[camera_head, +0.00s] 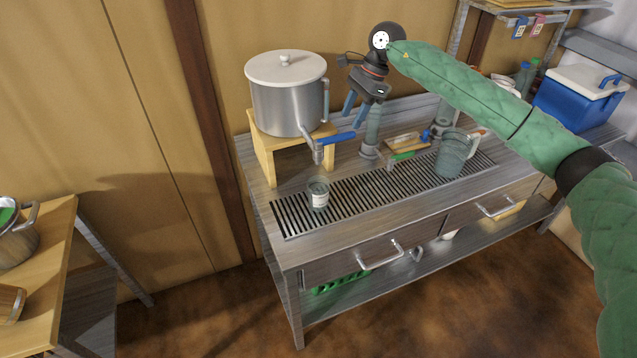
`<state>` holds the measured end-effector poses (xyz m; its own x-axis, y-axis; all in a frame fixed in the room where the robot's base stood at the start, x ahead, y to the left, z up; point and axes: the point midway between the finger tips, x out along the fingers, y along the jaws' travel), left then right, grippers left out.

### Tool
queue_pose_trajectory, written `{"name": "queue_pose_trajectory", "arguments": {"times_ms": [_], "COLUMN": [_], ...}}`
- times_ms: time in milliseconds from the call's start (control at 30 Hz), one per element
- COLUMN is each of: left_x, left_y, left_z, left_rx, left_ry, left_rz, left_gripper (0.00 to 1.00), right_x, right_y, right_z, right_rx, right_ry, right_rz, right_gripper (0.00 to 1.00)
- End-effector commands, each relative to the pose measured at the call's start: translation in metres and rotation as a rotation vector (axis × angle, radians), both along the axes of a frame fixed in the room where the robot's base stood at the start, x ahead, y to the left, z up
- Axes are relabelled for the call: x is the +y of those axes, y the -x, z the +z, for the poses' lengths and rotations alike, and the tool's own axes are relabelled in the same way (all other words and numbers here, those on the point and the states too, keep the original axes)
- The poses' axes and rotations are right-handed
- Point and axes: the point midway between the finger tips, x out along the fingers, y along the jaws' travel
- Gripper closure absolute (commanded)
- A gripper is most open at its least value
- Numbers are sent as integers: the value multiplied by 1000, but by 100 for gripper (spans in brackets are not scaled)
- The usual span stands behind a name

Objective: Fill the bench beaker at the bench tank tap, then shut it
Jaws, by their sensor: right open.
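The bench tank (289,95) is a steel pot with a cream lid on a wooden stand at the left of the bench. Its tap (318,152) points down at the front, with a blue lever (337,138) lying out to the right. A small clear beaker (318,194) with a white label stands upright on the drain grate, below the tap. I cannot tell its water level or whether water runs. My right gripper (354,114) is open and empty, with blue fingers pointing down, above and right of the lever. My left gripper is out of view.
A clear jug (455,153) stands on the grate's right part, near a green-handled tool (403,156). A blue cooler (580,98) is at the far right. The grate (385,187) between beaker and jug is clear.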

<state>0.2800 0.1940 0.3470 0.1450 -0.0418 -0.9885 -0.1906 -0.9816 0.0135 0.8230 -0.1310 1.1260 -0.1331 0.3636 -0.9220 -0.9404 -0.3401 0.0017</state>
Motion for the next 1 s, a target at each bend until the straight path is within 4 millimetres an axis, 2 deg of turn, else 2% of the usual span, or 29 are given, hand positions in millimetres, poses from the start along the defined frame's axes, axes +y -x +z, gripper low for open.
{"name": "queue_pose_trajectory", "arguments": {"times_ms": [433,500,633,867,1000], "left_x": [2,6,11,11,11], "left_y": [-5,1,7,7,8], "left_z": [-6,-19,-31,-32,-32], "left_rx": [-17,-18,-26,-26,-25], "left_ry": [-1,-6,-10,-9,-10], "left_rz": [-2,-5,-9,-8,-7], "left_gripper": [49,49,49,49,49], "right_x": [19,22,27,26,25], "right_y": [7,8,10,9,9], "right_z": [-43,-49,-62,-62,-62], "right_rx": [2,2,2,-1,0], "right_ry": [-2,-3,-2,-3,-3], "right_rz": [2,1,3,1,2], "right_gripper": [55,55,55,100,100]}}
